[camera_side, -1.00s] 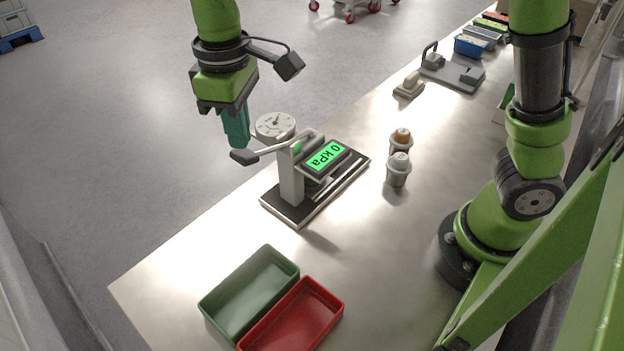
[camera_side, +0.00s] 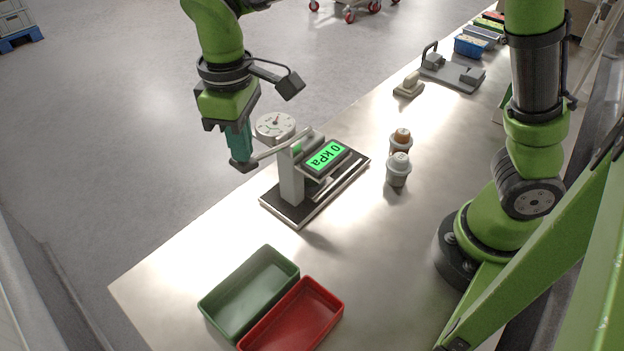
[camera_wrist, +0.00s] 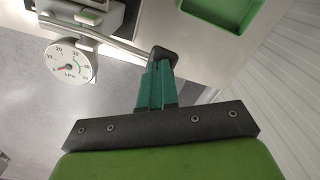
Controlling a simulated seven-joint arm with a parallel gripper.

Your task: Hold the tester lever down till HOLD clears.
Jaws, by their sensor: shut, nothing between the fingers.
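The tester (camera_side: 291,186) stands on the bench with a black base and a white post. Its screen (camera_side: 326,155) is green and reads "0 kPa"; no HOLD sign is legible on it. A round dial gauge (camera_side: 275,126) sits behind the post and also shows in the wrist view (camera_wrist: 70,62), its red needle near 0. The lever (camera_side: 268,153) is a metal rod reaching left to a dark grip (camera_side: 243,166). My gripper (camera_side: 239,152) is shut and empty, its teal fingertips at the dark grip from above. In the wrist view the fingertips (camera_wrist: 156,82) meet the grip (camera_wrist: 162,56).
A green tray (camera_side: 221,312) and a red tray (camera_side: 265,345) lie at the bench's near end. Two small capped containers (camera_side: 398,170) stand right of the tester. A grey fixture (camera_side: 452,74) and a blue bin (camera_side: 470,46) are farther back. Bare bench lies between tester and trays.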

